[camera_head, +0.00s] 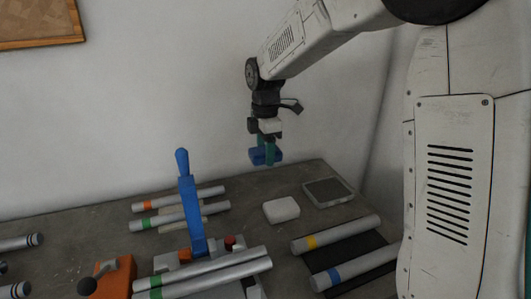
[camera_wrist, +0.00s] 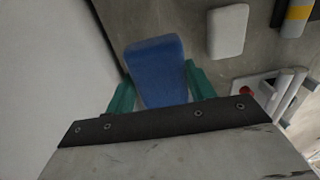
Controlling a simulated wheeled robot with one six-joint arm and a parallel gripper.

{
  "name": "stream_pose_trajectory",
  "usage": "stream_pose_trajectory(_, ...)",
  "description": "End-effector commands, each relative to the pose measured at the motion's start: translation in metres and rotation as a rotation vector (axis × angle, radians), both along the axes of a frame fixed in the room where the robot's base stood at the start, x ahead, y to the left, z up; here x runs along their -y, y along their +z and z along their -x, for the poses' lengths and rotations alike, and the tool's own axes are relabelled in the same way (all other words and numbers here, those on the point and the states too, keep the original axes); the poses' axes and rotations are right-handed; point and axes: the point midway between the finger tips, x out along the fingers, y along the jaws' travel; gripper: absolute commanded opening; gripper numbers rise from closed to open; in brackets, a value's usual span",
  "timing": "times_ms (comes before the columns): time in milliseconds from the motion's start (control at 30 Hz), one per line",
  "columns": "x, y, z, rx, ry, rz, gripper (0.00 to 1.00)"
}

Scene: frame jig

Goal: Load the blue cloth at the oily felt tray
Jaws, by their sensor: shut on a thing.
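The blue cloth (camera_wrist: 156,72) is a folded block between the green fingers of my gripper (camera_wrist: 157,92) in the wrist view. In the head view my gripper (camera_head: 264,150) is shut on the blue cloth (camera_head: 260,157) and holds it in the air above the back of the table. A shallow tray with a dark grey inside and a light rim (camera_head: 304,192), which looks like the oily felt tray, lies at the back right of the table. It is to the right of my gripper and below it. I cannot make out the tray in the wrist view.
A white block (camera_head: 281,210) lies just left of the tray. Silver tubes with coloured bands (camera_head: 335,234) lie at the right front and back left. A blue upright lever (camera_head: 188,200) stands mid-table, with an orange block (camera_head: 113,278) at the front left. The wall rises behind.

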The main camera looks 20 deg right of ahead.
Motion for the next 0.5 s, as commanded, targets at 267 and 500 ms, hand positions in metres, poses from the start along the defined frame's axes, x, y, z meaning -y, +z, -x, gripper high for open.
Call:
stream_pose_trajectory(267,0.008,0.001,0.000,0.003,-0.015,0.000,0.36)
stream_pose_trajectory(500,0.069,0.008,0.015,0.012,-0.123,0.000,0.36)
